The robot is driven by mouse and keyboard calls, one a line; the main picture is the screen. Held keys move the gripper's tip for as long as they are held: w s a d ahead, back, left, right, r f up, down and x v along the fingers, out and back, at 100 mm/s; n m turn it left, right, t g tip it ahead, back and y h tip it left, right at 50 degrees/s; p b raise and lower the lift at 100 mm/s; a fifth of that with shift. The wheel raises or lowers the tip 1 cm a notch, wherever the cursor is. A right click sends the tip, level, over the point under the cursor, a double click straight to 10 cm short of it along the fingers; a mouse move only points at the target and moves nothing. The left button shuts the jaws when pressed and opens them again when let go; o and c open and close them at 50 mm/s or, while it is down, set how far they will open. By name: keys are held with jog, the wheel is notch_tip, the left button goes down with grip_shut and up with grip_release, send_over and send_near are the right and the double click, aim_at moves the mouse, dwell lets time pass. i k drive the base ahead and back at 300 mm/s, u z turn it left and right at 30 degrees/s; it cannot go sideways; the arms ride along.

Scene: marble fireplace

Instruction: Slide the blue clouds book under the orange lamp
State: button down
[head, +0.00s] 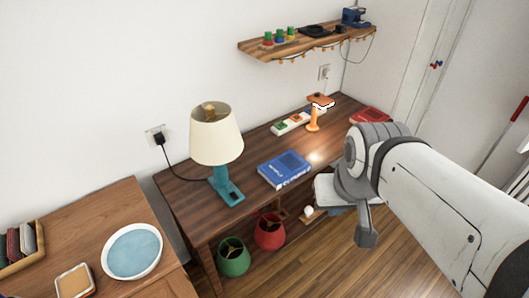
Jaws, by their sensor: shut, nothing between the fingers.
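The blue book (284,169) lies flat on the dark wooden desk, with white lettering on its spine; its cover picture is too small to make out. The small orange lamp (313,122) stands behind it and to its right, and a bright patch of light lies on the desk in front of it. The book is apart from the lamp's base. The grey end that appears to be my gripper (367,238) hangs in front of the desk, right of and nearer than the book. It is shut and empty. My arm hides part of the desk's right side.
A teal lamp (228,190) with a cream shade stands left of the book. A shelf (305,41) hangs above.

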aim_at(279, 171)
jog(key=i, duration=0.95)
jog(key=u, duration=0.05)
